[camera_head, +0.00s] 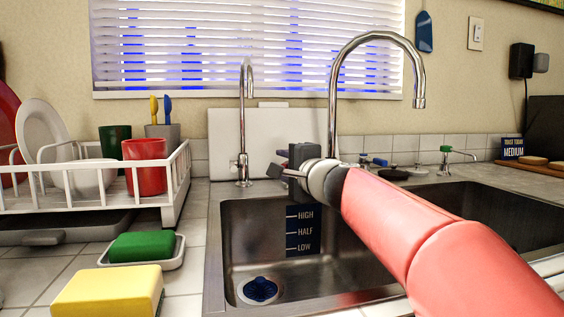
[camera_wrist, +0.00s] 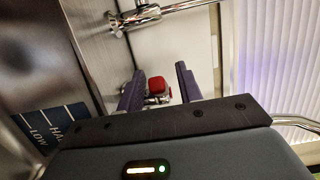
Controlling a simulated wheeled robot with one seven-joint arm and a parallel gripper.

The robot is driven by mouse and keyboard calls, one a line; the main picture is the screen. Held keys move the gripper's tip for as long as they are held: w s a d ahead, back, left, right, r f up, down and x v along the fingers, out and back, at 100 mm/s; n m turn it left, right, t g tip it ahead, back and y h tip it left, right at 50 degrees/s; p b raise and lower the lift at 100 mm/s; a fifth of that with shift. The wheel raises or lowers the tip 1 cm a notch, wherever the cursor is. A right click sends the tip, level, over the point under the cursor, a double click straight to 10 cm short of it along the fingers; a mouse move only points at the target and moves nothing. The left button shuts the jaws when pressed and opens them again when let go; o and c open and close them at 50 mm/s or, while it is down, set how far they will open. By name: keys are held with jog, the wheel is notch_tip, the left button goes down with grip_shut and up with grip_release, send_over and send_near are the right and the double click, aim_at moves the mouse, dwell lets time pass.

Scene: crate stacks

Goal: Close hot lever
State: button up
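The hot lever appears as a red handle (camera_wrist: 158,88) on a chrome fitting in the wrist view, framed between my fingertips and a little beyond them. I cannot tell whether a finger touches it. My gripper (camera_wrist: 158,90) is open, with one purple finger on each side of the red handle and nothing held. In the head view my gripper (camera_head: 278,162) is above the back rim of the sink, pointing left and away. The red handle cannot be made out there. A blue lever (camera_head: 380,162) shows behind my arm.
The tall curved faucet (camera_head: 418,100) rises behind my wrist, and a slim chrome faucet (camera_head: 243,130) stands left of my gripper. The sink basin (camera_head: 255,215) lies below. A dish rack (camera_head: 180,170) fills the left. A white board (camera_head: 222,140) leans against the back wall.

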jog(key=shift+w+a, duration=0.25)
jog(key=shift+w, duration=0.25)
grip_shut()
